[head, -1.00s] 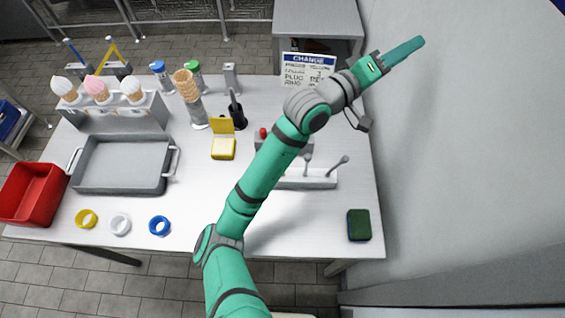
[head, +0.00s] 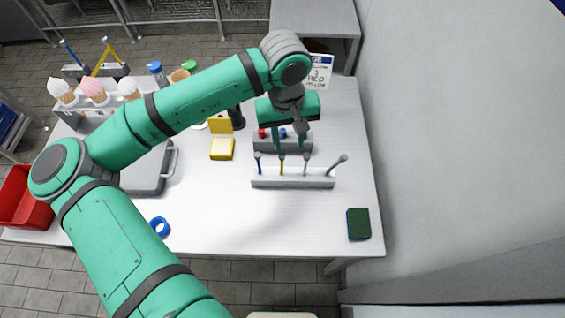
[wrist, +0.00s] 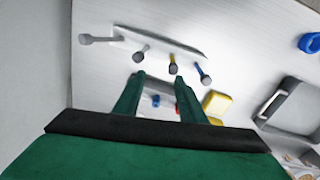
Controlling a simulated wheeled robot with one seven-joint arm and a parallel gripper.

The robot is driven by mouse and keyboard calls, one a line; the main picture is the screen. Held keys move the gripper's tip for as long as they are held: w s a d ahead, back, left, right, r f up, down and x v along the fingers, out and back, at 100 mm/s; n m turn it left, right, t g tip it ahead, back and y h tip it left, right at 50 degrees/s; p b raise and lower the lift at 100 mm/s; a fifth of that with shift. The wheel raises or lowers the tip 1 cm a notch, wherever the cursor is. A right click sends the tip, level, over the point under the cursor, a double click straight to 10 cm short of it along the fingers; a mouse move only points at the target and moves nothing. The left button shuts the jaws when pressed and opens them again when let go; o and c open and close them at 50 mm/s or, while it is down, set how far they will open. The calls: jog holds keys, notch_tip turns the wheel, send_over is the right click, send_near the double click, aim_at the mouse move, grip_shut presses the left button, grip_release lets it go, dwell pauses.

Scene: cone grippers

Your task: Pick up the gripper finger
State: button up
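My gripper (head: 284,130) hangs pointing down over the back right of the table. In the wrist view its two green fingers (wrist: 160,95) are spread with nothing held between them. Below them is a low grey block (head: 300,146) carrying a small red piece (head: 262,133) and a small blue piece (head: 283,133); the gripper partly covers it. In front of it, a pale rack (head: 300,182) holds several grey-headed sticks, including a blue one (head: 259,166) and a yellow one (head: 282,166). I cannot tell which piece is the gripper finger.
A yellow box (head: 222,152) with its lid up stands left of the rack. A green sponge (head: 359,224) lies at the front right. A blue ring (head: 160,227) lies at the front. My arm hides much of the grey tray (head: 170,160). The table's front middle is clear.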

jog(key=shift+s+a+f+y, duration=0.3)
jog(key=shift+s+a+f, duration=0.55)
jog(key=shift+a, duration=0.1)
send_over(282, 170)
notch_tip(282, 170, down, 5)
jog(key=shift+w+a+r, duration=0.1)
jog(key=shift+r, duration=0.1)
jog(key=shift+w+f, duration=0.15)
jog(key=shift+f, duration=2.75)
grip_shut()
